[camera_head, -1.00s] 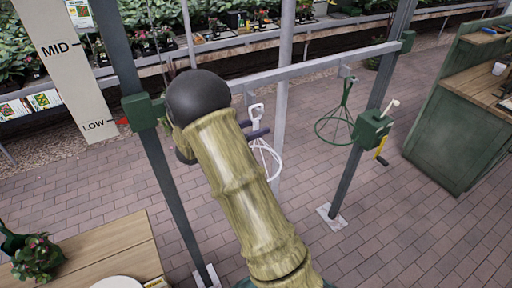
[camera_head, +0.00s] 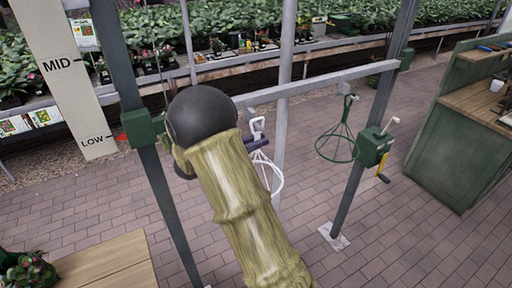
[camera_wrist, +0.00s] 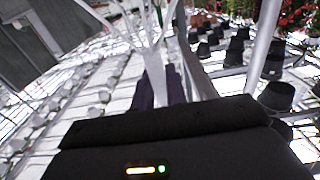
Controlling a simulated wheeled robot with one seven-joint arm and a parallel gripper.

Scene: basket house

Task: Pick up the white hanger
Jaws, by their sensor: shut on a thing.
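The white hanger (camera_head: 275,187), with a looped top and a ring at its lower end, shows just below the metal crossbar in the head view. My gripper (camera_head: 258,143) is at its upper part, partly hidden behind my arm. In the wrist view the dark purple fingers of my gripper (camera_wrist: 160,93) are shut around the hanger's pale stem (camera_wrist: 154,68), whose spokes spread out beyond. I cannot tell whether the hanger's top still touches its hook on the bar.
A green hanger (camera_head: 337,146) hangs to the right on the same crossbar (camera_head: 310,84). Dark posts stand on both sides, with a green crank box (camera_head: 374,147) on the right one. A wooden table (camera_head: 105,265) is at lower left and a green counter (camera_head: 450,150) at right.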

